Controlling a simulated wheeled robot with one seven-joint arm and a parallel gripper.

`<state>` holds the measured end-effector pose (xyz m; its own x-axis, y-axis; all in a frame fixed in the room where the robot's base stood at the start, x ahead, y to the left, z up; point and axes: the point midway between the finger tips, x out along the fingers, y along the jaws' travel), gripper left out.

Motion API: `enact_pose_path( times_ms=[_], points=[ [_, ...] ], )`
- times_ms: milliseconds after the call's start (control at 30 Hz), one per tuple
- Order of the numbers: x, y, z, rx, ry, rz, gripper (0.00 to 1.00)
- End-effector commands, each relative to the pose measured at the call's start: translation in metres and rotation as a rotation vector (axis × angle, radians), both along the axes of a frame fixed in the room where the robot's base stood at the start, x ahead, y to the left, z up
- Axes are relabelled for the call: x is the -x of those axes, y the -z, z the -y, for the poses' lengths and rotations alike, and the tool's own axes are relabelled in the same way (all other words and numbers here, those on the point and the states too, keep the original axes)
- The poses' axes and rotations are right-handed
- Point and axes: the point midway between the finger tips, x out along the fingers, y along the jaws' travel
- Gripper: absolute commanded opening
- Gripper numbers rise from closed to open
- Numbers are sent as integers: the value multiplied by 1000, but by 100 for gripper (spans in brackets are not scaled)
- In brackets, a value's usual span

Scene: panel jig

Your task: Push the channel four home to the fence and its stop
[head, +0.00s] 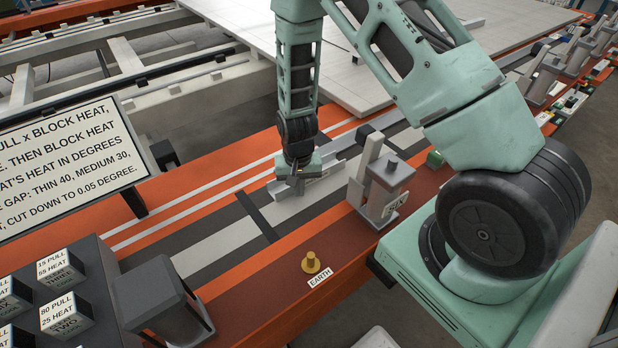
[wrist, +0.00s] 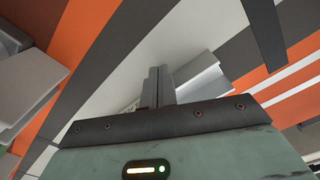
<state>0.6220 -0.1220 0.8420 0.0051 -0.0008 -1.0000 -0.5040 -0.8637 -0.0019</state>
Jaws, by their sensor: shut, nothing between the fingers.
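A pale grey metal channel (head: 292,206) lies on the jig bed beneath my gripper. A small label shows on it, too small to read, so I cannot confirm that it is channel four. In the wrist view, the channel (wrist: 205,76) shows just beyond the fingers. My gripper (head: 299,180) points down at the channel; its fingers (wrist: 157,84) are shut together with nothing between them. I cannot tell whether they touch the channel. A dark crossbar (head: 258,217) lies across the bed left of the channel, with a gap between; it may be the stop. I cannot clearly identify the fence.
A grey clamp block labelled SIX (head: 384,190) stands close to the right of the channel. A brass EARTH knob (head: 311,262) sits on the front orange edge. Labelled blocks (head: 66,268) and a sign (head: 68,160) are at left.

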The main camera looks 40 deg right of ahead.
Motion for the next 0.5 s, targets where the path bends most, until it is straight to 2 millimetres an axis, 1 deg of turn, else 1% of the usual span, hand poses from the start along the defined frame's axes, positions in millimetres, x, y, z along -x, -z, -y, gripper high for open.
enact_pose_path(
  times_ms=[100, 267, 500],
  points=[
    [5, 0, 0, 0, 0, -2, 0],
    [7, -1, 0, 0, -1, -2, 0],
    [8, -17, -1, -1, -1, -4, 0]
  ],
)
